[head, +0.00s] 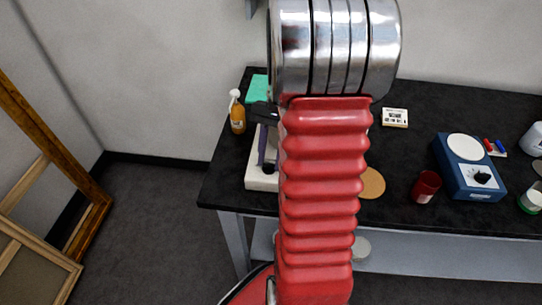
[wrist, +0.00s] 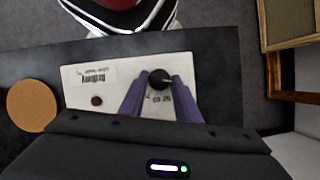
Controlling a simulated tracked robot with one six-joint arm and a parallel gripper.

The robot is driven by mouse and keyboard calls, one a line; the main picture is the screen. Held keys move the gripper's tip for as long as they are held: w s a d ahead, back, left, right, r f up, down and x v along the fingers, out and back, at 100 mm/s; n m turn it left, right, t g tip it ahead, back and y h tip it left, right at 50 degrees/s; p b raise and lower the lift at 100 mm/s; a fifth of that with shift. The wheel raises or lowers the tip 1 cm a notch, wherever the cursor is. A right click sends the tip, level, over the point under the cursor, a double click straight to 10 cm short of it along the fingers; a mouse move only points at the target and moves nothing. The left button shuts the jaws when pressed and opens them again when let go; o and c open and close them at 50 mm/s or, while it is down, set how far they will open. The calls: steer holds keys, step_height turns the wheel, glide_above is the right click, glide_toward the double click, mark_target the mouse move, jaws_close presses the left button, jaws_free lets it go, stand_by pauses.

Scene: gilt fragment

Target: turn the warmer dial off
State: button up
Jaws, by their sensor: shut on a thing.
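The warmer (wrist: 120,82) is a pale, flat box with a printed label and a small dark red spot on its face. Its black round dial (wrist: 160,77) sits near the right end in the wrist view, with printed marks below it that are too small to read surely. My gripper (wrist: 160,86) has its purple fingers on either side of the dial and is shut on it. In the head view, the warmer (head: 261,178) shows at the left of the black table, partly hidden by my red arm. A purple finger shows over it; the dial is hidden there.
An amber spray bottle (head: 238,118) and a green item (head: 257,87) stand behind the warmer. A cork disc (head: 372,183), red cup (head: 425,187) and blue device (head: 468,168) are to its right on the black table (head: 415,155). Wooden frames (head: 50,145) lean at left.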

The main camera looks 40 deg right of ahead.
steer(key=shift+w+d+r, duration=0.1)
steer(key=shift+w, duration=0.1)
steer(key=o, duration=1)
steer(key=shift+s, duration=0.1)
steer(key=shift+o, duration=0.2)
steer(key=v, duration=1.3)
steer(key=shift+r, duration=0.25)
